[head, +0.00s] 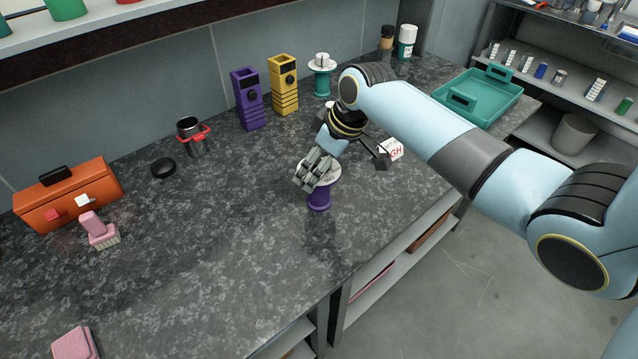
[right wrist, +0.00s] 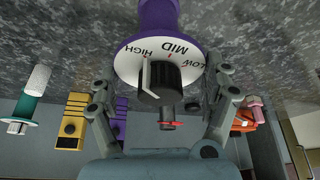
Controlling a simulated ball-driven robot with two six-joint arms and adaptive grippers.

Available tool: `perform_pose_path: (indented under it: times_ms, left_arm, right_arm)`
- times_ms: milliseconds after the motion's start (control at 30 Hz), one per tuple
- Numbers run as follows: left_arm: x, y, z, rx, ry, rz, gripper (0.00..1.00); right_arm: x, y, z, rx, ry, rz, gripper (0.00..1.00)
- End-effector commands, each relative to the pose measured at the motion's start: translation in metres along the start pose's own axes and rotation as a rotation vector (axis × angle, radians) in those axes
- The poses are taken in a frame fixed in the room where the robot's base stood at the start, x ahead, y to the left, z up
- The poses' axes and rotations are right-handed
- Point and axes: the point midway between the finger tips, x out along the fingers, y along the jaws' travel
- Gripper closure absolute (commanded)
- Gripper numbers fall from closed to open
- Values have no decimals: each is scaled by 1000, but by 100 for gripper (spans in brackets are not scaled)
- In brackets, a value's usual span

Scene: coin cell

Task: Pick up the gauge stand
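A purple gauge stand (head: 319,201) stands upright near the table's front edge. Its white dial (right wrist: 128,60), marked HIGH, MID and LOW, and its black knob (right wrist: 160,84) show in the right wrist view. My right gripper (head: 309,182) is over the stand's top and partly hides the dial. In the right wrist view its fingers are spread on either side of the dial, with gaps beside the knob. I cannot tell whether a fingertip touches the dial's rim. A similar teal stand (head: 322,82) with a white top is at the back. My left gripper is not in view.
A white card (head: 392,149) and a dark tool-like object (head: 378,157) lie right of the gripper. Purple (head: 248,100) and yellow (head: 283,86) blocks stand behind, with a teal tray (head: 480,97) at the right.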

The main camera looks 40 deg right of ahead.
Motion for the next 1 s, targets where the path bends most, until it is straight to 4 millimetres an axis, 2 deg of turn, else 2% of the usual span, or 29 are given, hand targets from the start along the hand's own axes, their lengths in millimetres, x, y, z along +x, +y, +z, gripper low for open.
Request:
perform_pose_path:
  times_ms: [33, 300, 333, 667, 767, 933, 1000]
  left_arm:
    - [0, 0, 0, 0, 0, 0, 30]
    - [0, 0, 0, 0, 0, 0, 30]
    - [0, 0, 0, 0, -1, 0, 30]
    - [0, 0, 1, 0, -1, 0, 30]
    - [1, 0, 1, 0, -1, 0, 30]
    - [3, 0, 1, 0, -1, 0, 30]
    - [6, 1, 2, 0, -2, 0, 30]
  right_arm:
    - [0, 0, 0, 0, 0, 0, 39]
    - [0, 0, 0, 0, 0, 0, 75]
    - [0, 0, 0, 0, 1, 0, 76]
    - [-4, 0, -2, 0, 2, 1, 76]
    - [-13, 1, -6, -1, 3, 1, 76]
    - [-41, 1, -18, -3, 4, 3, 76]
    - [-51, 18, -10, -2, 0, 8, 76]
